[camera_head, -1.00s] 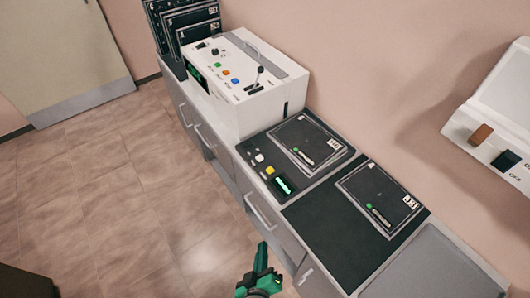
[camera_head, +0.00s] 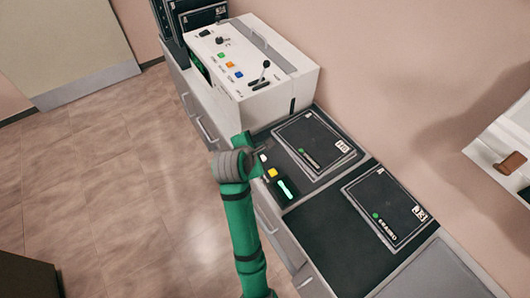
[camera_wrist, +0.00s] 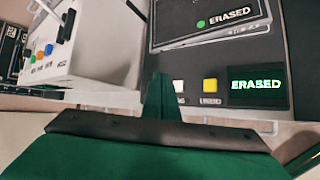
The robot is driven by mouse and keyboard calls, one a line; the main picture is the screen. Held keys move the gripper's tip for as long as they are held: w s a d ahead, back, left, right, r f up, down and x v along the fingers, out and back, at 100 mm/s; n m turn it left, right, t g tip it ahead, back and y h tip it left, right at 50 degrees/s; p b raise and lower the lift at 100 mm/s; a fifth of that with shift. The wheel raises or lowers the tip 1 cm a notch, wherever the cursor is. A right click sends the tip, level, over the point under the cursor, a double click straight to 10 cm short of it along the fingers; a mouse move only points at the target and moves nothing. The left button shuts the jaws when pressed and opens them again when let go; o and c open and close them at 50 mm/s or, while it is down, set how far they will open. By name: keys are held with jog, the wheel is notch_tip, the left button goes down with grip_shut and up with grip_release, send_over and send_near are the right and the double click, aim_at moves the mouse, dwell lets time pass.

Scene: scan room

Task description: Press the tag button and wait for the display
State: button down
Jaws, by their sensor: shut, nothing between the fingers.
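A dark panel on the counter carries a white button (camera_head: 263,157), a yellow button (camera_head: 272,173) and a lit green display (camera_head: 286,189). In the wrist view the display (camera_wrist: 256,84) reads "ERASED". The yellow button (camera_wrist: 210,86) is left of it, and the white button (camera_wrist: 179,86) further left; its label is partly hidden. My green gripper (camera_head: 250,146) is over the panel's far-left end, hiding that part. In the wrist view its shut, empty fingers (camera_wrist: 160,90) are just left of the white button. Contact with any button cannot be told.
A black cassette (camera_head: 318,138) with an "ERASED" label lies behind the buttons. Another cassette (camera_head: 385,205) lies on a dark mat to the right. A white console (camera_head: 250,65) with coloured buttons and a lever stands left of the panel.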

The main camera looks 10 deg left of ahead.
jog(key=shift+w+a+r+n, duration=0.15)
jog(key=shift+w+r+n, duration=0.35)
jog(key=shift+w+r, duration=0.6)
jog(key=shift+s+r, duration=0.1)
jog(key=shift+s, duration=0.05)
jog(key=shift+f, duration=4.4)
jog(key=shift+f, duration=0.1)
jog(key=shift+f, duration=0.35)
